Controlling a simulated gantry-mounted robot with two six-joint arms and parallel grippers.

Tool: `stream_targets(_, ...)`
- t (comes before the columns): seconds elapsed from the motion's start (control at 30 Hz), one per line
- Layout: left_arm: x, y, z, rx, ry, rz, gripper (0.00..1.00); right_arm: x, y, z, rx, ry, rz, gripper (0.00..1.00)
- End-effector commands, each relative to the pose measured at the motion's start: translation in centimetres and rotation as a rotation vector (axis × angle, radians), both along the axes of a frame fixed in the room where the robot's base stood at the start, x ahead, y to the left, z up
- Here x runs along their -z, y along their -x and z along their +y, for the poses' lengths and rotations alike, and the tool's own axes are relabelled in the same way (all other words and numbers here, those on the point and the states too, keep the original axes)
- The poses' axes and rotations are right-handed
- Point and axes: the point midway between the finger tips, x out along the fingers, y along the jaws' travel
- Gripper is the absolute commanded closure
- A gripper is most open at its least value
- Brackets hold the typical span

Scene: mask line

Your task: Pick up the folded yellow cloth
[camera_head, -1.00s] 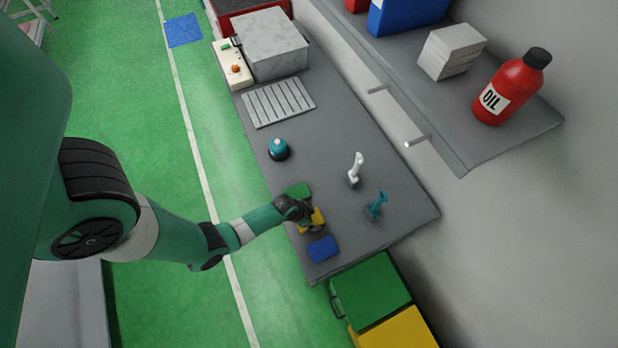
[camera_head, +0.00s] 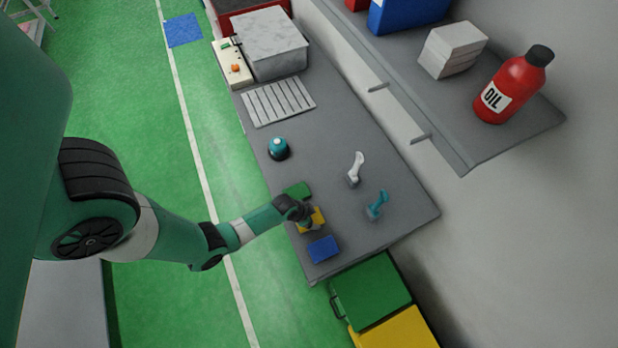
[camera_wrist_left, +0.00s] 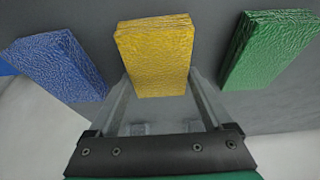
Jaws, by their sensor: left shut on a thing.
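The folded yellow cloth (camera_head: 316,218) is at the front-left edge of the grey bench, partly hidden by my left gripper (camera_head: 306,216). In the left wrist view the yellow cloth (camera_wrist_left: 157,55) lies between the two fingers of my left gripper (camera_wrist_left: 160,95), which is shut on it. Whether the cloth still touches the bench I cannot tell. A folded blue cloth (camera_head: 323,248) lies on one side and a folded green cloth (camera_head: 297,190) on the other, both apart from the yellow one. My right gripper is not in view.
On the grey bench (camera_head: 330,120) stand a teal round item (camera_head: 278,148), a white handled tool (camera_head: 355,168) and a teal handled tool (camera_head: 377,205). A slatted plate (camera_head: 278,102) and a grey box (camera_head: 268,45) are farther back. A shelf with a red oil bottle (camera_head: 512,88) overhangs right.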

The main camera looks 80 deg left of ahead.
Motion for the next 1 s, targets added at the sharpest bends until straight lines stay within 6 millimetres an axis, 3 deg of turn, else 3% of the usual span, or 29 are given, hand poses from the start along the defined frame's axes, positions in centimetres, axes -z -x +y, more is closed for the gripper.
stream_targets(0.37, -0.5, 0.0, 0.0, 0.000, 0.000, 0.000, 0.70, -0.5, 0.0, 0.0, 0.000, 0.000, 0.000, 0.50)
stream_targets(0.57, -3.7, 0.0, 0.0, 0.001, -0.002, -0.003, 0.70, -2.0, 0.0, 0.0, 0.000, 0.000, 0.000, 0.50)
stream_targets(0.67, -6.0, 1.4, -1.0, 0.001, 0.000, -0.001, 0.70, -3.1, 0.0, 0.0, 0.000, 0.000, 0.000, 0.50)
stream_targets(0.8, -10.8, 4.2, -2.8, 0.003, 0.000, 0.002, 0.70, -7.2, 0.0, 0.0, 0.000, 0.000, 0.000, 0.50)
stream_targets(1.0, -12.0, 8.8, -6.0, 0.006, 0.000, 0.002, 0.70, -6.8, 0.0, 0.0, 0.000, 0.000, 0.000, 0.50)
